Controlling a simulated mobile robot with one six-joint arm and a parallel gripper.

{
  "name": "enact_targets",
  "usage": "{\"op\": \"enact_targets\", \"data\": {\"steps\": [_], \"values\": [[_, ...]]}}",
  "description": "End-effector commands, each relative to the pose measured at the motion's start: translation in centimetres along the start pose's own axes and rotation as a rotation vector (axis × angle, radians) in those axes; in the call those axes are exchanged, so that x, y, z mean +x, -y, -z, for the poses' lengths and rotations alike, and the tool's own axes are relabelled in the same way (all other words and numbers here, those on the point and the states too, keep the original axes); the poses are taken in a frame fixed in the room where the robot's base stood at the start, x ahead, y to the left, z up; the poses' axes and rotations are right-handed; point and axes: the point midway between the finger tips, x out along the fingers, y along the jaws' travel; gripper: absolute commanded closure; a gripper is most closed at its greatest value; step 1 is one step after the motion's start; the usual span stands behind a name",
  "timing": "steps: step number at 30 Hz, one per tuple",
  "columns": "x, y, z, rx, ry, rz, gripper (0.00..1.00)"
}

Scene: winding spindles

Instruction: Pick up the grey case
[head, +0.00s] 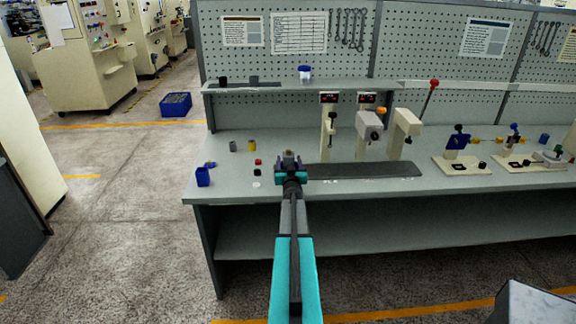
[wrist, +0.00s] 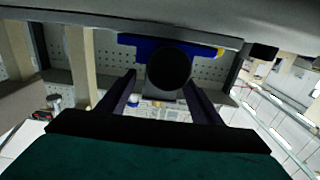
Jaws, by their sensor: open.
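I cannot tell for certain which thing is the grey case. A small grey cylinder (head: 233,146) stands at the back left of the bench, and a long flat dark-grey slab (head: 365,170) lies on the bench to the right of my gripper. My gripper (head: 289,162) is open above the front of the bench, left of the slab. In the wrist view, whose picture is upside down, my gripper's two fingers (wrist: 161,100) stand apart. A dark round piece (wrist: 170,68) on a blue part shows beyond them; I cannot tell its distance.
The bench (head: 225,178) also carries a blue cup (head: 203,177), a yellow cylinder (head: 252,146) and small red and black pieces. Cream machines (head: 369,130) and fixtures (head: 457,163) stand to the right. A raised shelf (head: 290,87) runs behind. A blue crate (head: 175,104) is on the floor.

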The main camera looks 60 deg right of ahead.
Motion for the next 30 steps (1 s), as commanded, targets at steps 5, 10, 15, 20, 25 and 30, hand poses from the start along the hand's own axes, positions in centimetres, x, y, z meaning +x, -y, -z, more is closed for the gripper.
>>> {"op": "enact_targets", "data": {"steps": [5, 10, 15, 20, 25, 30], "values": [[0.0, 0.0, 0.0, 0.0, 0.0, 0.0, 0.51], [0.0, -0.1, 0.0, 0.0, 0.0, -0.001, 0.79], [0.0, -0.1, 0.1, 0.0, -0.001, -0.001, 0.85], [0.0, -0.1, 0.1, 0.0, -0.001, -0.001, 0.85], [0.0, -0.1, 0.4, -0.001, -0.001, -0.001, 0.85], [0.0, -0.1, 1.5, -0.001, -0.003, 0.0, 0.85]]}}
